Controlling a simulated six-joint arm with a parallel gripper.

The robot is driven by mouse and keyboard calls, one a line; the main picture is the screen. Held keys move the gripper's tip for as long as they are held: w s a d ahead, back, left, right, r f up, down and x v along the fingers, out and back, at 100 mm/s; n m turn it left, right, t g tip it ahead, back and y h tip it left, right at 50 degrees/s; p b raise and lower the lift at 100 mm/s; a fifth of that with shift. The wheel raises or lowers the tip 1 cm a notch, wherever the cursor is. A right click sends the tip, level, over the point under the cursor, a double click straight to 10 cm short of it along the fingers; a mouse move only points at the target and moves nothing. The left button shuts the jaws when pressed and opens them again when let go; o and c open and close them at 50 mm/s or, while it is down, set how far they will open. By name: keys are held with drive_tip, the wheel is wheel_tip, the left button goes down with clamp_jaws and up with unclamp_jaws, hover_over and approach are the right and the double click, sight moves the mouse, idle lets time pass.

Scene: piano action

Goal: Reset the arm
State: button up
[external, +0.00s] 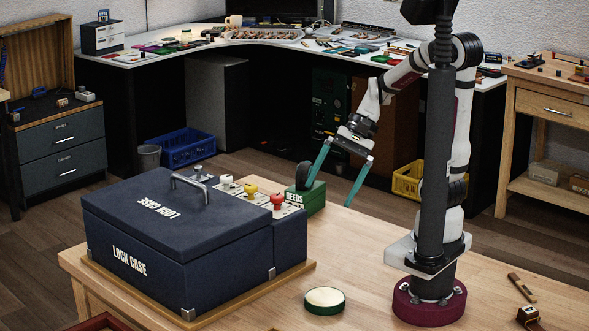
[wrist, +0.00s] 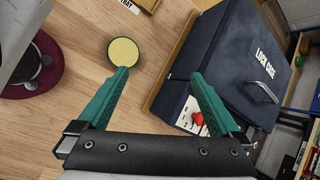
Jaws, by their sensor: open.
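My gripper (external: 340,181) has two teal fingers spread wide apart with nothing between them. It hangs in the air above the table, to the right of the lock case and left of my base. In the wrist view, my gripper (wrist: 166,80) has its fingers apart, with the wooden table (wrist: 80,115) below. My arm is bent over, reaching left from its base at the table's right.
A dark blue lock case (external: 130,262) with a closed lid and handle stands on the table. Beside it are coloured knobs (external: 277,200) and a green reeds box (external: 312,199). A round green-rimmed pad (external: 325,299) lies in front. Bare tabletop surrounds the pad.

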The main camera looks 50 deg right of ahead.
drive_tip(key=s+d+f+n+g+h, duration=0.1)
drive_tip(key=s+d+n+h, duration=0.3)
drive_tip(key=s, duration=0.6)
drive_tip(key=n+h, duration=0.1)
drive_tip(key=n, duration=0.1)
drive_tip(key=shift+d+f+n, duration=0.2)
drive_tip(key=shift+n, duration=0.1)
